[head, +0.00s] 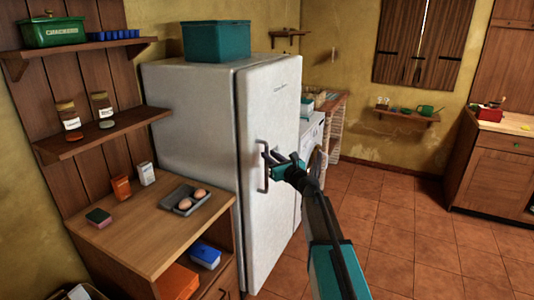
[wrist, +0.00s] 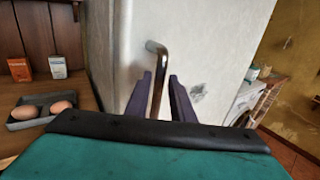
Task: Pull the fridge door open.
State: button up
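The white fridge (head: 190,115) stands against the wall in the middle left of the head view. Its door (head: 275,100) looks shut, flush with the body. The door handle (head: 263,180) is a vertical metal bar at the door's left edge. In the wrist view the handle (wrist: 160,62) rises between the two dark purple fingers of my gripper (wrist: 160,80). The fingers stand either side of the bar with a small gap showing, so my gripper is open around it. In the head view the gripper is at the handle's upper part, and my arm partly covers the door.
A wooden counter (head: 130,225) left of the fridge holds a grey tray with eggs (head: 184,199) and small boxes. A teal bin (head: 216,41) sits on the fridge top. The tiled floor (head: 410,230) on the right is clear.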

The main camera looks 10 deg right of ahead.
jog(key=shift+x, duration=1.6)
grip_shut()
